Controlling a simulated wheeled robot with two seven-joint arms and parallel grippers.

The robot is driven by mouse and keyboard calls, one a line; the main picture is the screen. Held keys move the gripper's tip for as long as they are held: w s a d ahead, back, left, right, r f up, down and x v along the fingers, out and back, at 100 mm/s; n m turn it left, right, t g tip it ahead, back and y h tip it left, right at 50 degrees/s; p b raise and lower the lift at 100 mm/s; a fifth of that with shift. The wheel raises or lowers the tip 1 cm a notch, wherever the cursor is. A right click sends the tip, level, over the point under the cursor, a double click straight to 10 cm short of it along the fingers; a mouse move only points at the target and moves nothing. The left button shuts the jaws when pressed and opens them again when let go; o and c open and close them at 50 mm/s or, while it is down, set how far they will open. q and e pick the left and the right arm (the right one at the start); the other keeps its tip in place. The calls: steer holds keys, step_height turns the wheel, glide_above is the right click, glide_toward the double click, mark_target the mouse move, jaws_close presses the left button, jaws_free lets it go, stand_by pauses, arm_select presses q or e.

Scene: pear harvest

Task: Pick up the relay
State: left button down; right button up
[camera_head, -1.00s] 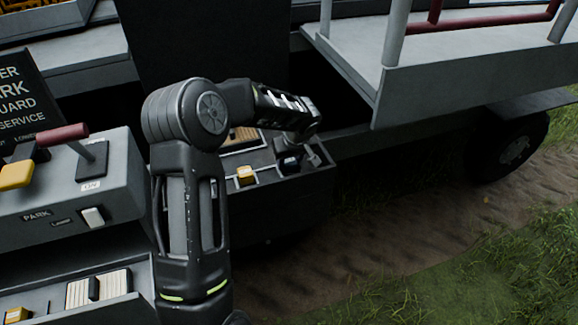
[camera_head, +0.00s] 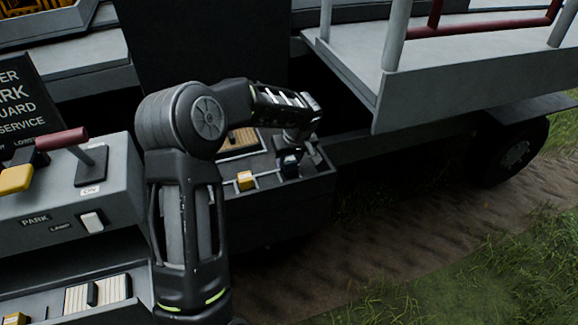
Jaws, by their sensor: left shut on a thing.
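My left arm reaches over a dark open tray (camera_head: 275,209) in the middle of the picture. My left gripper (camera_head: 291,156) points down at the tray's right part and is shut on a small dark block, which looks like the relay (camera_head: 289,170). The block is small and partly covered by the gripper, so I cannot tell whether it still touches the tray. A yellow block (camera_head: 245,180) sits in the tray just left of it. My right gripper is not in view.
A grey control box (camera_head: 120,190) with a red-handled lever (camera_head: 62,139), a yellow knob (camera_head: 15,179) and a white switch (camera_head: 92,221) stands at the left. A grey platform (camera_head: 450,88) with rails is at upper right. Dirt and grass lie beyond the tray.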

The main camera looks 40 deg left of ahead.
mark_target(289, 159)
arm_select(q)
step_height(289, 159, up, 8)
steer(key=shift+f+b, duration=0.15)
steer(key=shift+b, duration=0.25)
stand_by(0.3)
